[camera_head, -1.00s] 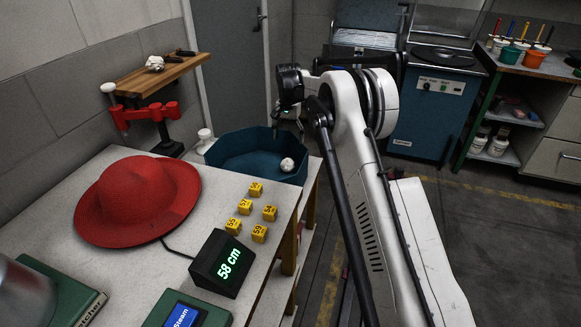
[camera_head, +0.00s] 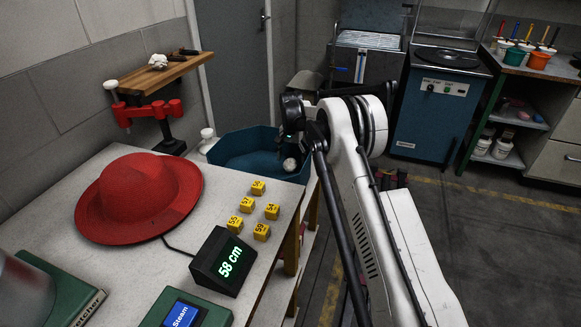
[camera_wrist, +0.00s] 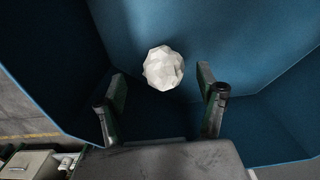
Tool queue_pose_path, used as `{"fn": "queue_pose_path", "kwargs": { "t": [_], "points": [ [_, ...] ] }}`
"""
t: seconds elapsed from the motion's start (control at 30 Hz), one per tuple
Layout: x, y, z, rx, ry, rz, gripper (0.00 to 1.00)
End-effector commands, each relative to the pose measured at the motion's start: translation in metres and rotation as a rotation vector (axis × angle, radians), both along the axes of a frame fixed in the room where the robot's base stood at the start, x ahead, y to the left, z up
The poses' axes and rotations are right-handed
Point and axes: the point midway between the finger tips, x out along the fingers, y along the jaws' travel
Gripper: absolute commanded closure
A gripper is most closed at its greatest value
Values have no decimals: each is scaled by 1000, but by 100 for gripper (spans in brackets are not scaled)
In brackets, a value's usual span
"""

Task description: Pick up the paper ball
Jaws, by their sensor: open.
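The paper ball (camera_wrist: 163,68) is a white, crumpled ball lying inside the blue bin. In the head view it (camera_head: 289,164) shows near the bin's right side, partly hidden by my arm. The blue bin (camera_head: 240,146) has angled walls and stands past the far end of the table. In the wrist view my gripper (camera_wrist: 158,92) is open and empty, with one finger to each side and the ball beyond and between the fingertips. I cannot tell exactly how far the ball is from the fingers.
The white table (camera_head: 60,195) holds a red hat (camera_head: 138,195), several yellow numbered cubes (camera_head: 247,205) and a display reading 58 cm (camera_head: 225,262). Another white crumpled piece (camera_head: 158,61) lies on a wooden shelf (camera_head: 150,80). The bin's walls (camera_wrist: 60,60) rise around my gripper.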

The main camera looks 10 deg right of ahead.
Motion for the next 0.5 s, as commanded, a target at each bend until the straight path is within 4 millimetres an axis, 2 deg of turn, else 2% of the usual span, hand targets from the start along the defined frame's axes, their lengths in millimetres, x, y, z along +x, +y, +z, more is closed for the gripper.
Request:
{"fn": "queue_pose_path", "kwargs": {
  "t": [0.23,0.5],
  "points": [
    [2,2,-36,0,0,0,30],
    [2,2,-41,0,0,0,30]
  ]
}}
